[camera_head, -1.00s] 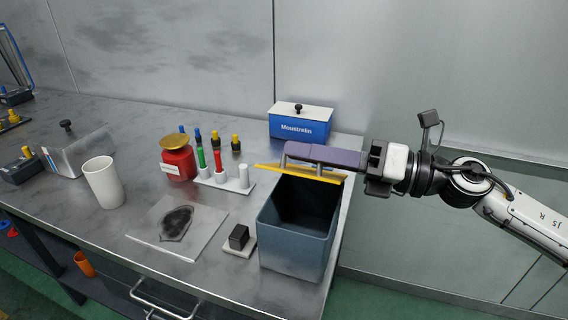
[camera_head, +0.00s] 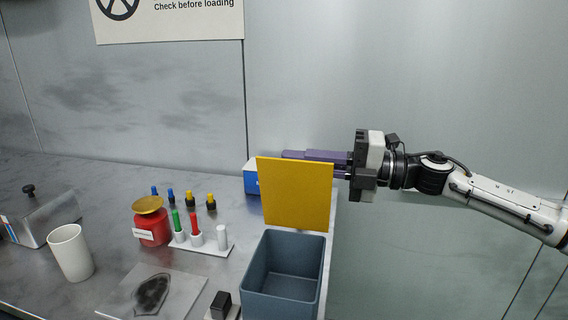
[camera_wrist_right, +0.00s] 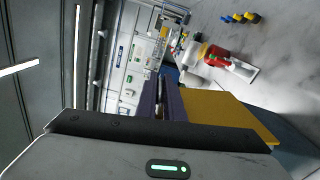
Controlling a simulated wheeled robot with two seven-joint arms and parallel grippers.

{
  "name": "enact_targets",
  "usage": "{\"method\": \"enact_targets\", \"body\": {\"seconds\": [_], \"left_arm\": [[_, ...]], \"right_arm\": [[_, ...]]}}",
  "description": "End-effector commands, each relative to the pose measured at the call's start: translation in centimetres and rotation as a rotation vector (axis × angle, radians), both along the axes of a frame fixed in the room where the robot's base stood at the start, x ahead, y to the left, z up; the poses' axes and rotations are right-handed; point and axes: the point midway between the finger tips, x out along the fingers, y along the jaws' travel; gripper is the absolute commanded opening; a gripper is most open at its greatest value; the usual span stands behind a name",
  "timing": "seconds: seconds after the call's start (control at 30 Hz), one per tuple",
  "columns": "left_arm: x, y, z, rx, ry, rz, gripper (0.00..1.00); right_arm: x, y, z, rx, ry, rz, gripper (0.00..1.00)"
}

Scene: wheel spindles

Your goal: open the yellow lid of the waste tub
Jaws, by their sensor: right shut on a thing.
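The waste tub (camera_head: 284,288) is a blue-grey open box near the bench's right edge, and its dark inside shows in the head view. Its yellow lid (camera_head: 296,195) stands about upright at the tub's back edge; it also shows in the right wrist view (camera_wrist_right: 225,112). My right gripper (camera_head: 305,155) reaches in from the right behind the lid's top. Its purple fingers are shut on the lid's handle, which the lid hides in the head view. The fingers lie close together beside the lid in the right wrist view (camera_wrist_right: 163,88). My left gripper is out of view.
A blue box (camera_head: 251,180) stands partly hidden behind the lid. Left of the tub are a rack (camera_head: 205,247) of coloured tubes, a red jar (camera_head: 152,228), a white cup (camera_head: 70,252) and a small black block (camera_head: 221,305). Right of the bench is free room.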

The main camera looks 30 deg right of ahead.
Motion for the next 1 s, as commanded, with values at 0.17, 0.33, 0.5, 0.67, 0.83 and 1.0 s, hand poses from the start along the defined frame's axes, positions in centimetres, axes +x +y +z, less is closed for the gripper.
{"method": "enact_targets", "body": {"seconds": [0.17, 0.33, 0.5, 0.67, 0.83, 1.0], "left_arm": [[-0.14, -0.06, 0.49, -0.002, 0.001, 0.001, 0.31], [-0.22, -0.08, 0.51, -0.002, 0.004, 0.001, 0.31], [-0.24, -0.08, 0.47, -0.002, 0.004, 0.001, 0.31], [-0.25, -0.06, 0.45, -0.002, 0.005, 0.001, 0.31], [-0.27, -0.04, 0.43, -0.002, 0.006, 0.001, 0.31], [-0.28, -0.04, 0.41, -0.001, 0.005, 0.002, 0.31]], "right_arm": [[0.32, -0.61, 0.14, 0.033, 0.032, -0.004, 0.0], [0.43, -0.77, 0.05, 0.042, 0.042, -0.006, 0.0], [0.44, -0.78, 0.03, 0.042, 0.042, -0.006, 0.0], [0.43, -0.77, 0.02, 0.042, 0.042, -0.006, 0.1], [0.41, -0.76, 0.0, 0.039, 0.041, -0.006, 0.26], [0.4, -0.75, -0.02, 0.038, 0.041, -0.005, 0.26]]}}
